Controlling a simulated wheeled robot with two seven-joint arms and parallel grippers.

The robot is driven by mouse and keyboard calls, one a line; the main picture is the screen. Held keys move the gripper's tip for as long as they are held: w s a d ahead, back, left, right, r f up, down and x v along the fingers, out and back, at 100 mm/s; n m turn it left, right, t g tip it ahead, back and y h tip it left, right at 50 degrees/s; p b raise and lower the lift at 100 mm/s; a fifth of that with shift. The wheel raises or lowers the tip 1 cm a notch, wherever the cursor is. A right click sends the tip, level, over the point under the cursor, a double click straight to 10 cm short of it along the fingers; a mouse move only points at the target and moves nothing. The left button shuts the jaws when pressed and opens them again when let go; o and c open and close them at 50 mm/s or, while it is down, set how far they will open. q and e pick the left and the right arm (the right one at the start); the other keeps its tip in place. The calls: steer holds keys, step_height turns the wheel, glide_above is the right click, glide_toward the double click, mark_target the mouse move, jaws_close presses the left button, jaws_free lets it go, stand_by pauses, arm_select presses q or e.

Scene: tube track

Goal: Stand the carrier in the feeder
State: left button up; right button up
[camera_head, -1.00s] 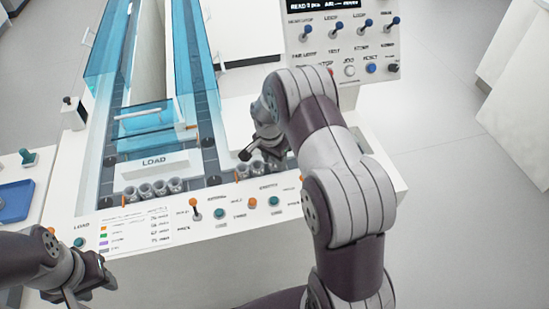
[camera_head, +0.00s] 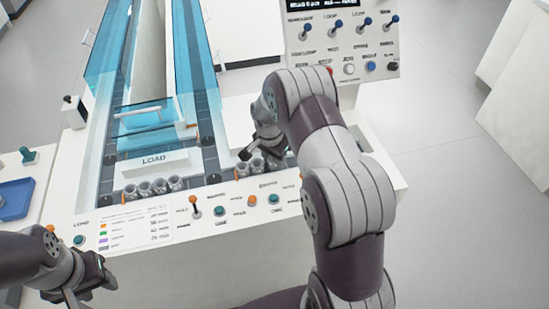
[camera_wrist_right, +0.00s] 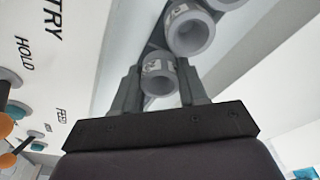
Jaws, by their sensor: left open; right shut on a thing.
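My right gripper (camera_wrist_right: 160,88) has its two fingers on either side of a grey ring-shaped carrier (camera_wrist_right: 158,76) with a pale label. It is shut on this carrier, at the near end of a row in a dark channel. Another labelled carrier (camera_wrist_right: 190,34) is right behind it. In the head view, my right gripper (camera_head: 250,152) is low over the right-hand row of carriers, partly hidden by my arm. I cannot tell whether the held carrier touches the channel floor. No part is clearly marked as the feeder. My left gripper (camera_head: 78,290) is open and empty at the lower left.
Several grey carriers (camera_head: 152,187) stand in a row before the LOAD block (camera_head: 152,161). Blue clear covers (camera_head: 112,45) stand over the track lanes. A front panel (camera_head: 235,207) carries switches and buttons. An upright control panel (camera_head: 345,45) stands at the back right. A blue tray (camera_head: 16,200) is at the left.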

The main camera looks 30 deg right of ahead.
steer(key=o, duration=0.7)
steer(key=shift+s+a+f, duration=0.15)
steer(key=shift+s+f, duration=0.3)
steer(key=shift+f, duration=0.25)
steer(key=shift+o, duration=0.9)
steer(key=shift+w+a+f, duration=0.1)
arm_select(q)
steer(key=shift+w+a+f, duration=0.15)
steer(key=shift+f, duration=0.1)
arm_select(e)
step_height(320, 180, up, 4)
steer(key=shift+w+f, duration=0.1)
steer(key=shift+w, duration=0.05)
arm_select(q)
steer(key=shift+d+r+p, duration=0.25)
steer(key=shift+r+p, duration=0.25)
arm_select(e)
step_height(320, 180, up, 10)
steer(key=a, duration=0.1)
steer(key=shift+a, duration=0.3)
arm_select(q)
steer(key=shift+w, duration=0.1)
